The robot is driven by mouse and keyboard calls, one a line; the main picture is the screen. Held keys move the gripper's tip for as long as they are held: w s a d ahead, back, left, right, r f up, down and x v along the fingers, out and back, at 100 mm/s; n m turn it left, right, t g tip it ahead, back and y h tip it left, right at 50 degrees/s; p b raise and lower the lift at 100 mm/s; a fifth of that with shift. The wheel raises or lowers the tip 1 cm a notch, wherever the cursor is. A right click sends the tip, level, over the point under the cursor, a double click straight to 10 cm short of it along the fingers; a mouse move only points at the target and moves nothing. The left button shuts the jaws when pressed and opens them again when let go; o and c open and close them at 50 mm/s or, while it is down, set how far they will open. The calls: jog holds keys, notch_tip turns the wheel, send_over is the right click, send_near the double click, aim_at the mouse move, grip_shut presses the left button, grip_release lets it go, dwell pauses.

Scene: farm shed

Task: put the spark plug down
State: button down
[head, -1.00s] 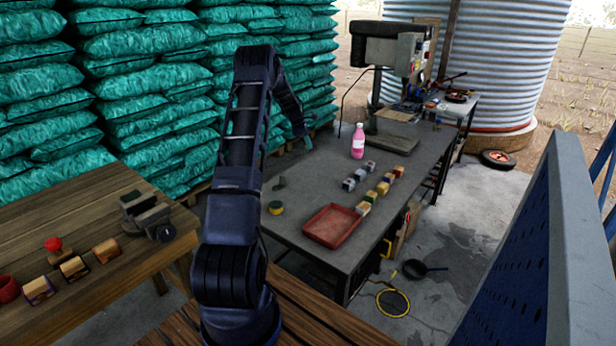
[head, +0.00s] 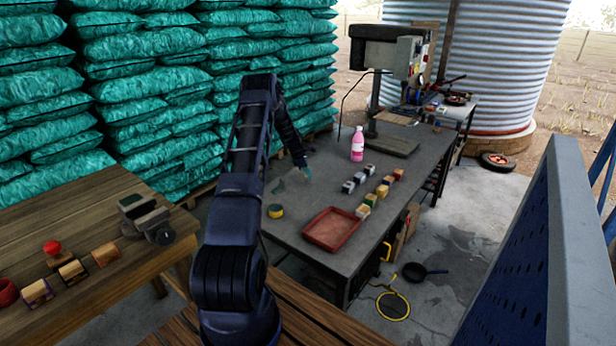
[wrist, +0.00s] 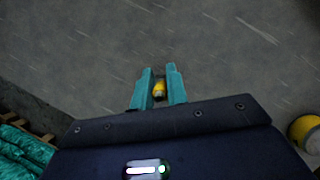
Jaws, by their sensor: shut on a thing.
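My gripper (head: 307,173) is low over the left part of the grey workbench (head: 330,190), near the bench's far-left side. In the wrist view its two teal fingers (wrist: 159,72) are shut on a small yellow thing, taken to be the spark plug (wrist: 159,91). Only a short yellow part with a darker end shows between the fingers. The grey bench top fills the view below it. I cannot tell whether the plug touches the bench. In the head view the plug is too small to make out.
A yellow-and-dark round thing (head: 275,211) sits on the bench to the left; it also shows in the wrist view (wrist: 305,133). Bench around my gripper is clear.

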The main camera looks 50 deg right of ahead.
jog(key=shift+f, duration=0.85)
jog(key=shift+f, duration=0.15)
jog(key=c, duration=1.4)
grip_release()
